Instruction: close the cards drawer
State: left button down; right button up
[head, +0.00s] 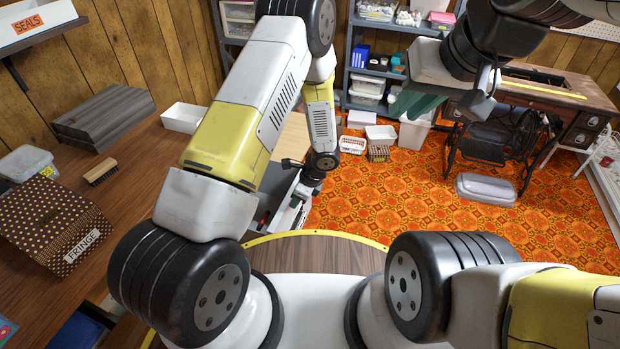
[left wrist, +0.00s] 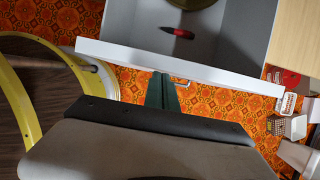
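The open drawer (left wrist: 215,50) shows in the left wrist view, with a white front panel (left wrist: 120,52) and a grey inside holding a small red item (left wrist: 178,33) and part of a dark round thing. I cannot read a label on it. A small metal handle (left wrist: 183,82) shows at the front. My left gripper (left wrist: 162,90) has its green fingers close together at the outer side of the panel, beside the handle; contact is unclear. In the head view the drawer (head: 292,208) is partly hidden by my left arm. My right gripper (head: 415,105) is raised, away from the drawer.
A wooden worktop (head: 130,195) runs along the left, with a dotted FRINGE box (head: 50,225). A sewing table (head: 555,100) stands at the back right. Baskets (head: 352,145) sit on the orange patterned floor (head: 400,195), which is mostly clear in the middle.

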pick_arm(q)
jog(key=w+a, duration=0.3)
jog(key=a, duration=0.8)
jog(key=w+a, duration=0.4)
jog(key=a, duration=0.7)
jog(key=w+a, duration=0.3)
jog(key=a, duration=0.8)
jog(key=shift+w+a, duration=0.15)
jog(key=shift+w, duration=0.25)
